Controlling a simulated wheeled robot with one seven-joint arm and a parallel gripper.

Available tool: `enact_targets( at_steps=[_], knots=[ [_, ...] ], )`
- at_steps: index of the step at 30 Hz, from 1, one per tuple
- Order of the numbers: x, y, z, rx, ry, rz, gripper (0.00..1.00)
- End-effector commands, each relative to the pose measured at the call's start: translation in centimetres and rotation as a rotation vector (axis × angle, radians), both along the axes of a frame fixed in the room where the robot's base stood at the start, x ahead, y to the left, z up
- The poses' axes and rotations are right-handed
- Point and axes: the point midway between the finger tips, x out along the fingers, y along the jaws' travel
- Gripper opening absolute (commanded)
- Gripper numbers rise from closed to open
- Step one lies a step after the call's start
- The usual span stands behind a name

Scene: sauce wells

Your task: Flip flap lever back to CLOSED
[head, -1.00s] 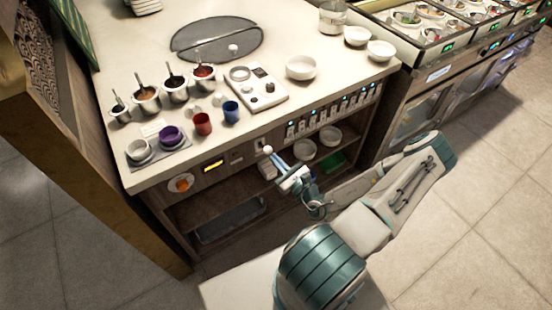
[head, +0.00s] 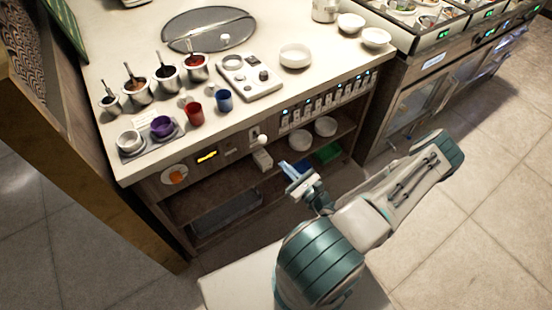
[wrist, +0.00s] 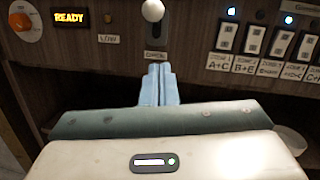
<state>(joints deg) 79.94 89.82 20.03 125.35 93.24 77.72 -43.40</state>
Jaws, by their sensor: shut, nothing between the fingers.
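The flap lever has a white ball knob (head: 262,138) that sticks out from the dark wood panel under the counter. In the wrist view the knob (wrist: 152,10) is at the top edge, above a small label (wrist: 155,55) whose lettering I cannot read surely. My gripper (head: 285,164) is in front of the panel, right of and below the knob, apart from it. In the wrist view its pale blue fingers (wrist: 157,75) are together and empty, pointing at the panel below the knob. The lever's arm is mostly hidden behind the knob.
Left of the lever are a lit READY display (wrist: 71,18) and an orange knob (wrist: 20,22). A row of labelled switches (wrist: 255,40) is to the right. The counter edge overhangs above.

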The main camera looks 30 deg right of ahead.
Motion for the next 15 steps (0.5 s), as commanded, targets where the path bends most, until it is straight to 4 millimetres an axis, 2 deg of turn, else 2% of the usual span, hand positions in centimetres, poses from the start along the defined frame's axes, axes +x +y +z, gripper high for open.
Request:
enact_targets(
  at_steps=[3,6,10,15],
  knots=[
    [-2.3,-0.5,-0.6,0.000,0.003,0.004,0.00],
    [-3.8,-0.7,-0.9,0.001,0.001,0.007,0.00],
    [-5.1,-1.1,-1.1,0.001,0.001,0.008,0.00],
    [-5.6,-1.2,-1.1,0.001,0.000,0.006,0.00]
  ],
)
